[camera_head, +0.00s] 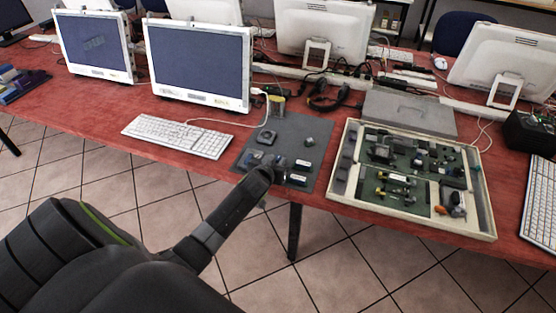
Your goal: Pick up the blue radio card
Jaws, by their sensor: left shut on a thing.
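My left gripper (275,168) reaches in from the lower left to the front part of a dark grey mat (285,132) on the red table. It is shut on a small blue-grey piece (281,161) at its tip, mostly hidden by the fingers. This looks like the blue radio card, but it is too small to be sure. It is low over the mat; I cannot tell whether it still touches it. Small pieces with pale labels (301,164) lie just right of the gripper. My right gripper is not in view.
A shallow cream tray (343,165) with green boards and several parts stands right of the mat. A dark grey module (256,158) and a small block (309,141) lie on the mat. A white keyboard (178,136) is at left; monitors (200,62) stand behind.

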